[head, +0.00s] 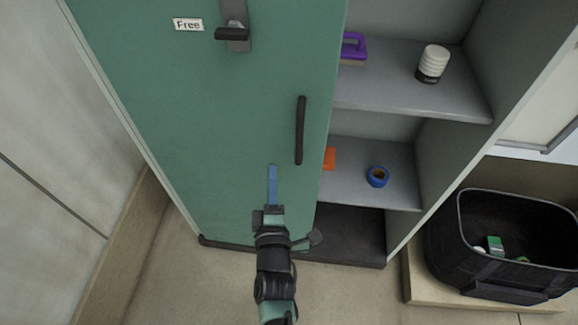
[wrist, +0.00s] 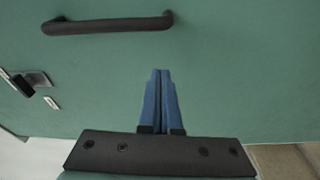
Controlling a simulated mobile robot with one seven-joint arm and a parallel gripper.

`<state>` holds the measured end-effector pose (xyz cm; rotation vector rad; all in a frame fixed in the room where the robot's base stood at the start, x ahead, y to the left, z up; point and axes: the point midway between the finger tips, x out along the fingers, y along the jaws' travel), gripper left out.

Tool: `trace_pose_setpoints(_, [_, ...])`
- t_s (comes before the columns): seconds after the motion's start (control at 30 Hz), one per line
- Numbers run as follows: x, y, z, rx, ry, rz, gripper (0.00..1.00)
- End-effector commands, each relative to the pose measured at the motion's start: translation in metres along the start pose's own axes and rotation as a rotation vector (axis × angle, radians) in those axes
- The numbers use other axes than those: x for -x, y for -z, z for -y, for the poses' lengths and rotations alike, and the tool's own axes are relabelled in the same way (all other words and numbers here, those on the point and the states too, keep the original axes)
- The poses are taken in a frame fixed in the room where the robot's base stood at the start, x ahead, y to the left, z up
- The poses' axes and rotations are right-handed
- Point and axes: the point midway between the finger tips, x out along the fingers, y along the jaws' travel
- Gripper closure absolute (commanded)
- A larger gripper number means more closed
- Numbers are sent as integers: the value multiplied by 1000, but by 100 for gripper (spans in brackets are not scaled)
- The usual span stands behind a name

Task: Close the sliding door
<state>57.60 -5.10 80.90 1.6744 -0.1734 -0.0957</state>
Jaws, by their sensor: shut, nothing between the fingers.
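The green sliding door (head: 215,120) covers the left part of the cabinet, and the right part stands open with shelves showing. A dark bar handle (head: 300,130) is mounted upright near the door's right edge; it also shows across the top of the wrist view (wrist: 108,24). A lever latch (head: 234,32) sits higher on the door, next to a "Free" label (head: 188,24). My gripper (head: 272,168) is in front of the door, below and left of the bar handle. Its blue fingers (wrist: 160,75) are together and empty, apart from the handle. Contact with the door cannot be told.
The open shelves (head: 400,95) hold a purple-handled brush (head: 353,47), a white jar (head: 433,62), a blue tape roll (head: 377,177) and an orange item (head: 329,158). A black bin (head: 475,245) stands at the right. A wall (head: 50,160) is at the left.

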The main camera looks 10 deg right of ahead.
Motion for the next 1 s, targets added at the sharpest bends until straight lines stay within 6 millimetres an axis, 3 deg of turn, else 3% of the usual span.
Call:
trace_pose_setpoints(0.23, [-43,-2,2,1,-1,0,100])
trace_pose_setpoints(0.4, [-32,-23,4,2,-1,4,100])
trace_pose_setpoints(1.0, [-27,-38,0,-1,1,-1,100])
